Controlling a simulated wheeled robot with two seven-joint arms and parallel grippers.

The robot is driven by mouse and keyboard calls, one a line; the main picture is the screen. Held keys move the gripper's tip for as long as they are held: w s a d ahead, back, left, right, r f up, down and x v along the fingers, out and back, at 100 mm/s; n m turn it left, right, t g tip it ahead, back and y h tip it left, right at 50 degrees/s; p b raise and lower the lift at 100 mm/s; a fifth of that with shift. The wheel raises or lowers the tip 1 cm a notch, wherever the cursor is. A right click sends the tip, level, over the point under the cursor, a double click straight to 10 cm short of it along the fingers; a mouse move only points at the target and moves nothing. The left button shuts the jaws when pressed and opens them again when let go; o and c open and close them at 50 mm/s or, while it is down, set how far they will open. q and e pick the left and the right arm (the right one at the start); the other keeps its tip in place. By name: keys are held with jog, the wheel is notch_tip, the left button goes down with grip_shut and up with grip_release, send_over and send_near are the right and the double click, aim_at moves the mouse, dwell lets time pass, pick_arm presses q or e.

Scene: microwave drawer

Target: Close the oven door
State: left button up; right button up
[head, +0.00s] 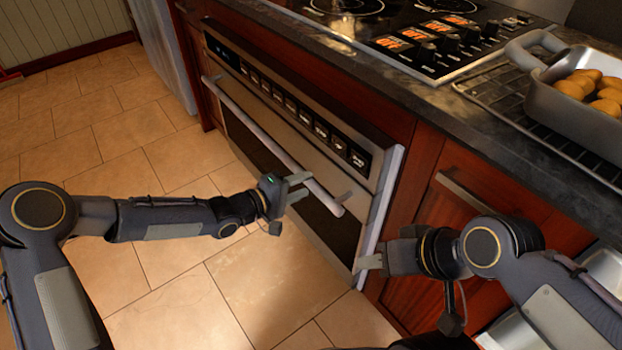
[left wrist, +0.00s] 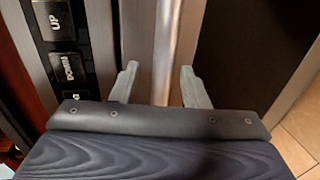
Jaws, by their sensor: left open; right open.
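The oven (head: 262,112) is set in the red wooden cabinet, with a black button panel above its silver-framed door (head: 330,232). A long silver handle (head: 268,142) runs across the door's front. My left gripper (head: 298,187) is open at the handle's near end. In the left wrist view the handle (left wrist: 166,50) passes between the two open fingers (left wrist: 162,88), with no clear grip on it. My right gripper (head: 368,262) is open beside the oven's lower right edge; contact is unclear.
A dark counter (head: 440,100) with a cooktop (head: 400,30) lies above the oven. A pan (head: 575,105) of round brown food sits on a rack at right. A cabinet drawer with a handle (head: 467,192) is right of the oven. Tiled floor (head: 150,150) is clear at left.

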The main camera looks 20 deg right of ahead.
pick_arm(q)
jog(key=shift+p+v, duration=0.4)
jog(key=shift+v, duration=1.45)
